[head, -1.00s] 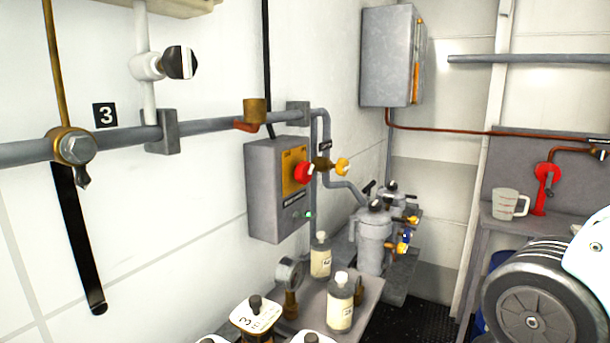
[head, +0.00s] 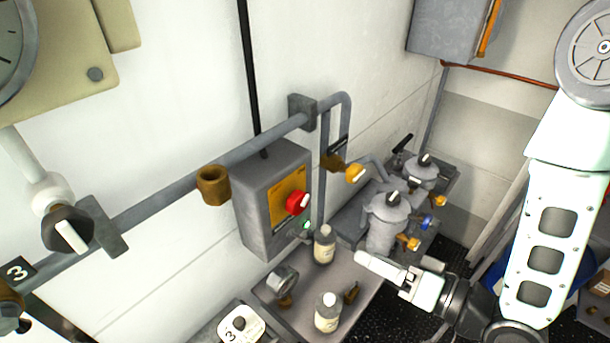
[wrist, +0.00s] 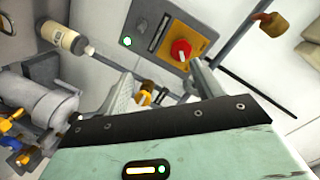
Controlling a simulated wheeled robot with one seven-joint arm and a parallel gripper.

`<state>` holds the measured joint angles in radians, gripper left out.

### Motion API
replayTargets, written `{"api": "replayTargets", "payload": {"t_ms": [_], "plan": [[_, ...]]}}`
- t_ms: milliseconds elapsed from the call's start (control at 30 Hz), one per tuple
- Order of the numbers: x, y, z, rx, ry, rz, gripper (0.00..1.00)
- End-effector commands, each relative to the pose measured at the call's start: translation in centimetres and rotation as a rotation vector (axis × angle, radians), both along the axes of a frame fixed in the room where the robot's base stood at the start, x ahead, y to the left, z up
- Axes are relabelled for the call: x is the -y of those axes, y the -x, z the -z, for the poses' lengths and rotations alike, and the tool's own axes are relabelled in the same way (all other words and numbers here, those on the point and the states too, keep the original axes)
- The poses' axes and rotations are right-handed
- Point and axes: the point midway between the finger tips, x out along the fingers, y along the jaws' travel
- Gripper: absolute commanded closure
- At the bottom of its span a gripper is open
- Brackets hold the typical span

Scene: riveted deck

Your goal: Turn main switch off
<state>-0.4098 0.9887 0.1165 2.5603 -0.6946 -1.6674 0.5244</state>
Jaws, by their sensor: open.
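The red rotary switch knob (head: 297,202) sits on a yellow plate (head: 279,208) on the front of a grey wall box (head: 250,215). A green lamp (head: 306,225) glows at the box's lower right. In the wrist view the red knob (wrist: 181,50) shows ahead of my gripper (wrist: 160,78), towards the right finger, with the green lamp (wrist: 127,42) to its left. My gripper (head: 398,262) is open and empty, with its fingers apart. In the head view it is right of and below the knob, clear of the box.
Two bottles (head: 324,246) (head: 327,314) and a gauge (head: 283,281) stand on the grey bench below the box. Grey filter canisters (head: 381,228) with yellow and blue handles are right of it. A pipe with a yellow-handled valve (head: 354,173) runs beside the box.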

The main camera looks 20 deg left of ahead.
Motion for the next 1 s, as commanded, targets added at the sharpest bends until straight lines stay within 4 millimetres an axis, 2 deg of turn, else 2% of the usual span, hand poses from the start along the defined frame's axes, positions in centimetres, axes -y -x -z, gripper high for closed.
{"api": "replayTargets", "payload": {"t_ms": [33, 200, 367, 533, 1000], "plan": [[0.3, 0.4, -1.4, -0.022, -0.05, 0.008, 0.34], [1.0, 0.8, -2.9, -0.055, -0.166, 0.024, 0.34], [0.3, 0.5, -2.7, -0.055, -0.188, 0.025, 0.34], [-1.9, -0.4, -2.5, -0.051, -0.189, 0.025, 0.34], [-4.0, -1.4, -2.4, -0.051, -0.186, 0.025, 0.34]]}}
